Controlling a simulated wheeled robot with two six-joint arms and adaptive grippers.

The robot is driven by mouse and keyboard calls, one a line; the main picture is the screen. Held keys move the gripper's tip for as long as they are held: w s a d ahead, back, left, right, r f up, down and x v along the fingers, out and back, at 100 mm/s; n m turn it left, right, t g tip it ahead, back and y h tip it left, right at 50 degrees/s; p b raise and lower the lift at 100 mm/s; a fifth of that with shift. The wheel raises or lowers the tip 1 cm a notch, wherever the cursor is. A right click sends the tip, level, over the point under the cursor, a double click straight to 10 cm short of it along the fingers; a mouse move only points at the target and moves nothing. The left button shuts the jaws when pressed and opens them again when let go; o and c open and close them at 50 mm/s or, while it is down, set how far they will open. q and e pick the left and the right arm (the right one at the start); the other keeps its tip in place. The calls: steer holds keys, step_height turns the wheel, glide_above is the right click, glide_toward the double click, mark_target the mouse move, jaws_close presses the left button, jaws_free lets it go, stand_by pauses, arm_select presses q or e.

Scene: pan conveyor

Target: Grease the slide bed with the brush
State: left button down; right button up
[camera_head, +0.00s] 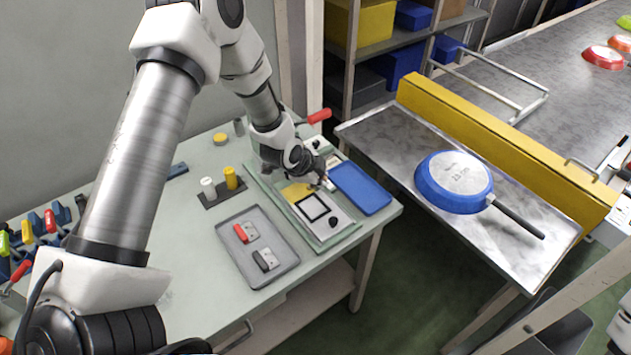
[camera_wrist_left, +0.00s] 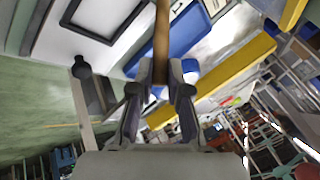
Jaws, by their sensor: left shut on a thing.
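My left gripper (camera_head: 316,180) is over the far half of the green-framed fixture on the bench. It is shut on a wooden-handled tool, the brush by its handle (camera_wrist_left: 161,45) in the left wrist view. The brush's head is hidden or too small to make out. The fixture's grey slide bed (camera_head: 338,221) carries a black square outline, which also shows in the left wrist view (camera_wrist_left: 98,38). A yellow patch (camera_head: 297,191) lies beside the outline, partly behind the gripper. I cannot tell whether the brush touches the bed. My right gripper is not in view.
A blue tray (camera_head: 361,188) lies right of the fixture. A grey tray (camera_head: 277,276) with red and black handled tools is in front. Yellow and white cylinders (camera_head: 231,178) stand left. A blue pan (camera_head: 452,202) rests upside down on the metal table beyond a gap.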

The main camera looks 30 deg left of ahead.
arm_select(q)
steer(key=shift+w+d, duration=0.1)
steer(key=shift+w, duration=0.1)
steer(key=shift+r+p, duration=0.55)
steer(key=shift+p, duration=0.1)
stand_by(0.3)
